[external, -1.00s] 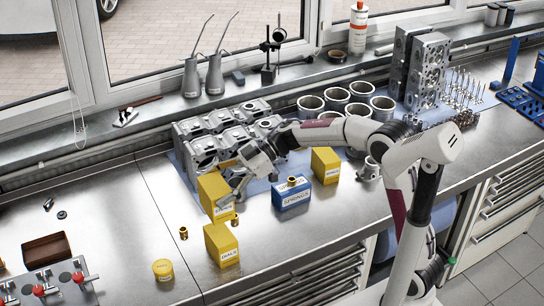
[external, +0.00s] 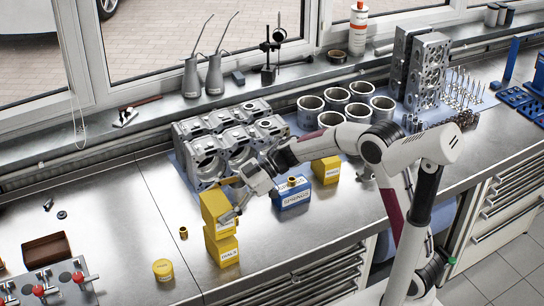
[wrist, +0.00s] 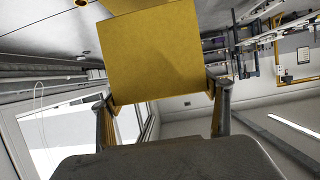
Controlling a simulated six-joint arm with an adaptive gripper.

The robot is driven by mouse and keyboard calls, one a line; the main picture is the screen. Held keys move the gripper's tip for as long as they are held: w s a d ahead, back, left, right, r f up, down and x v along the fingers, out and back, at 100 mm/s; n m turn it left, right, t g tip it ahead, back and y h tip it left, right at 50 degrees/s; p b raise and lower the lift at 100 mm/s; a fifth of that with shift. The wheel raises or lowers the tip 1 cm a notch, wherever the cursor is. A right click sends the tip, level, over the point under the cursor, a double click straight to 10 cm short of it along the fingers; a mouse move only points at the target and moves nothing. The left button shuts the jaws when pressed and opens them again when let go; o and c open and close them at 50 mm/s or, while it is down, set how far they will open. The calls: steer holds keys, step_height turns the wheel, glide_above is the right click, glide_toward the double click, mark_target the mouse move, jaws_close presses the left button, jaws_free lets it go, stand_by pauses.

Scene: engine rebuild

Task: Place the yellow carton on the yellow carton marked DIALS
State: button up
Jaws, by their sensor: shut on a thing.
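My gripper (external: 232,208) is shut on a yellow carton (external: 213,204), which is upright with a white label on its front. The held carton is directly above the yellow carton marked DIALS (external: 222,250), which stands on the steel bench. Their edges nearly meet in the external view; I cannot tell whether they touch. In the wrist view the held carton (wrist: 155,55) fills the upper middle, with a finger on each side of it. The top of the DIALS carton is mostly hidden.
A blue SPRINGS carton (external: 291,194) with a brass part on top stands to the right. Another yellow carton (external: 326,170) is behind it. A brass bushing (external: 183,232) and a yellow round tin (external: 163,269) are at the left. The engine block (external: 205,155) stands behind.

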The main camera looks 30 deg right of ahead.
mark_target(207, 219)
steer(key=shift+f, duration=1.55)
steer(key=shift+f, duration=0.1)
steer(key=o, duration=1.4)
steer(key=shift+f, duration=0.1)
steer(key=shift+r, duration=0.2)
steer(key=shift+v, duration=6)
